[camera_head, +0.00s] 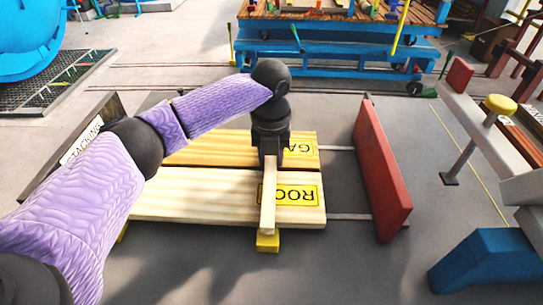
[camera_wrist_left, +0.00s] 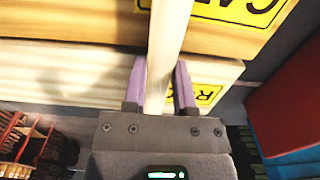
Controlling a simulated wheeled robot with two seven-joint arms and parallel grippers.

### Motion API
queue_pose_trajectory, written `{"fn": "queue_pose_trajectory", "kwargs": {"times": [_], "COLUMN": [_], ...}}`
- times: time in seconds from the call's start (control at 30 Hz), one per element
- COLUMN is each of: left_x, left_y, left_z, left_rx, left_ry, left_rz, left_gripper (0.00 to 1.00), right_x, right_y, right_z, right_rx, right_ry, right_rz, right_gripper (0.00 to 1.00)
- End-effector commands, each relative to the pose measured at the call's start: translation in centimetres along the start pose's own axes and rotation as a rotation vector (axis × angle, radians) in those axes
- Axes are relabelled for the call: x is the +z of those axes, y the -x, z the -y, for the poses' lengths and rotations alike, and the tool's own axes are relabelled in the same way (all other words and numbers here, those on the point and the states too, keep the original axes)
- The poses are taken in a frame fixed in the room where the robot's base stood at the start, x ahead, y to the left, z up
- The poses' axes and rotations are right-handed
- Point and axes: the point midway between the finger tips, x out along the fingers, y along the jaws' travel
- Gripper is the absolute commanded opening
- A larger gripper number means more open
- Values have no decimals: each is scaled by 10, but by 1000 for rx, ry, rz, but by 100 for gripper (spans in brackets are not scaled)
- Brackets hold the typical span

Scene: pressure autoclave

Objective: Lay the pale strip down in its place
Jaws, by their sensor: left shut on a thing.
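The pale strip (camera_head: 268,195) is a narrow light wooden bar. My left gripper (camera_head: 270,158) is shut on it near its far end in the head view, above two wide boards. The strip lies crosswise over the near pale board (camera_head: 180,197), covering part of its yellow label. Its near end is over a yellow block (camera_head: 267,243); I cannot tell whether they touch. In the left wrist view the strip (camera_wrist_left: 170,30) runs between the purple fingers of the left gripper (camera_wrist_left: 160,90). My right gripper is not in view.
The far yellowish board (camera_head: 210,148) lies beside the near one. A red upright panel (camera_head: 383,170) stands to their right, with a blue block (camera_head: 485,258) beyond. A dark panel marked STACKING (camera_head: 80,145) is at left. A blue cart (camera_head: 330,50) stands behind.

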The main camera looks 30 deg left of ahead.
Motion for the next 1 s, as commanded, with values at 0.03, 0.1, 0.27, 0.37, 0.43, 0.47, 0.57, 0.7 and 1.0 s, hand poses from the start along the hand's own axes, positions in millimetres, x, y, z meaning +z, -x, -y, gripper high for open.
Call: {"fn": "queue_pose_trajectory", "kwargs": {"times": [0.03, 0.1, 0.27, 0.37, 0.43, 0.47, 0.57, 0.7, 1.0], "left_x": [0, 0, 0, 0, 0, 0, 0, 0, 0], "left_y": [-1, -3, -4, -4, -4, -4, -3, 23, 105], "left_z": [0, 0, 0, 0, 0, 0, 0, 0, 1], "left_rx": [0, 0, 0, 0, 0, 0, 0, -3, -3], "left_ry": [0, 0, 0, 0, 0, 0, 0, 0, 0], "left_rz": [0, 0, 0, 0, 0, 0, 0, 3, 3], "left_gripper": [0, 0, 64, 69, 69, 69, 69, 69, 69], "right_x": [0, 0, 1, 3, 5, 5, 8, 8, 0], "right_y": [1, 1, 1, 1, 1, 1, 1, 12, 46], "right_z": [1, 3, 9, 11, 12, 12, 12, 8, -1], "right_rx": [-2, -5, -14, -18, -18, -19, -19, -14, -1], "right_ry": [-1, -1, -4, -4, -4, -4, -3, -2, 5], "right_rz": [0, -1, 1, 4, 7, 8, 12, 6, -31], "right_gripper": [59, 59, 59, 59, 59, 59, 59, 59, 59]}}
